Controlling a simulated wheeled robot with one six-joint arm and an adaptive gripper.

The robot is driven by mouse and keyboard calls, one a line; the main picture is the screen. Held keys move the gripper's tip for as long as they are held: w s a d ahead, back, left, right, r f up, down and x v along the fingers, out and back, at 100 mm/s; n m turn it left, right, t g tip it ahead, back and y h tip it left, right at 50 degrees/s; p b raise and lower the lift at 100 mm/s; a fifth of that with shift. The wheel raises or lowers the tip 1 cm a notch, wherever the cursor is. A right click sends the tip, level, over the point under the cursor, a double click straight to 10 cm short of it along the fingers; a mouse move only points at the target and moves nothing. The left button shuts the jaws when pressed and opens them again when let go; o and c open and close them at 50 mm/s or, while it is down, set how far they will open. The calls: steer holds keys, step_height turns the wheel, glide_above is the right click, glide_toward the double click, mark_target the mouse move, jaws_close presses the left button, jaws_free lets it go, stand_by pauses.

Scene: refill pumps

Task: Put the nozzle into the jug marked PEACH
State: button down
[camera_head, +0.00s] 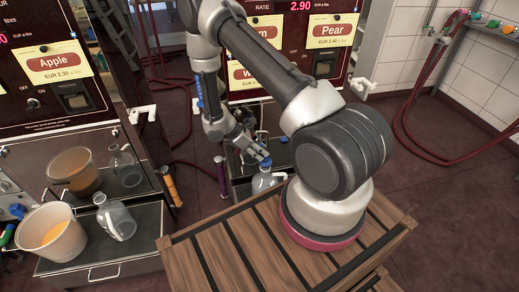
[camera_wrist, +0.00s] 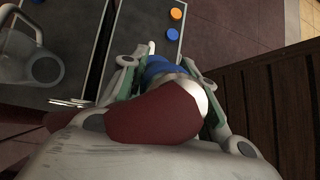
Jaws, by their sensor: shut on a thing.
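My gripper (camera_head: 256,153) hangs over the low counter beyond the wooden crate in the head view. In the wrist view, its green-padded fingers (camera_wrist: 168,88) are shut on the nozzle (camera_wrist: 160,64), which shows a blue part, a white part and a dark red hose-like piece. A blue bit of it seems to show at the fingertips in the head view. A clear jug (camera_head: 263,182) stands just below the fingertips; I cannot tell if the nozzle is in its mouth. A clear jug (camera_wrist: 35,55) is at the left of the wrist view. No PEACH mark is readable.
The Pear sign (camera_head: 332,30) is at the back. Slatted wooden crate (camera_head: 215,245) lies in front. Red hoses (camera_head: 425,85) hang at right.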

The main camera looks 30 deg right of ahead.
steer(key=shift+f, duration=0.55)
steer(key=c, duration=1)
jaws_free()
steer(key=v, duration=1.2)
steer(key=shift+s, duration=0.1)
